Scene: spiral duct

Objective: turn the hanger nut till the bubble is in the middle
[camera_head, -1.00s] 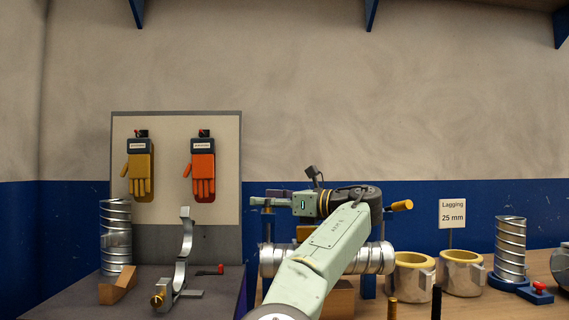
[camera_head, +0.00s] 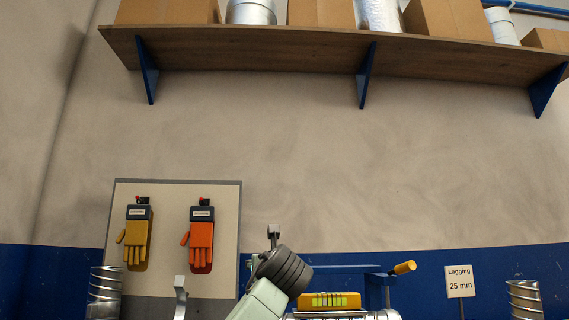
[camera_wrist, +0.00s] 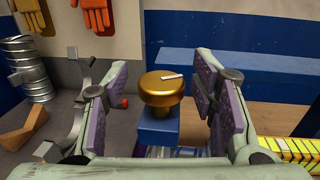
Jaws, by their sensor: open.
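A brass hanger nut (camera_wrist: 162,88) with a white mark on its top sits on a blue block in the wrist view. My gripper (camera_wrist: 160,95) is open, with one purple-padded finger on each side of the nut and a visible gap on both sides. The yellow spirit level (camera_head: 330,301) with a green vial shows in the head view; it also shows at the right edge of the wrist view (camera_wrist: 295,150). Its bubble is too small to place. The silver spiral duct (camera_head: 382,315) is mostly below the head picture's edge. My fingers are not visible in the head view.
A glove board (camera_head: 172,225) with a yellow and an orange glove stands behind on the left. A curved metal bracket (camera_wrist: 78,115) and a wooden wedge (camera_wrist: 22,128) lie left of my gripper. A "Lagging 25 mm" sign (camera_head: 459,282) stands right. A loaded shelf (camera_head: 250,45) is high above.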

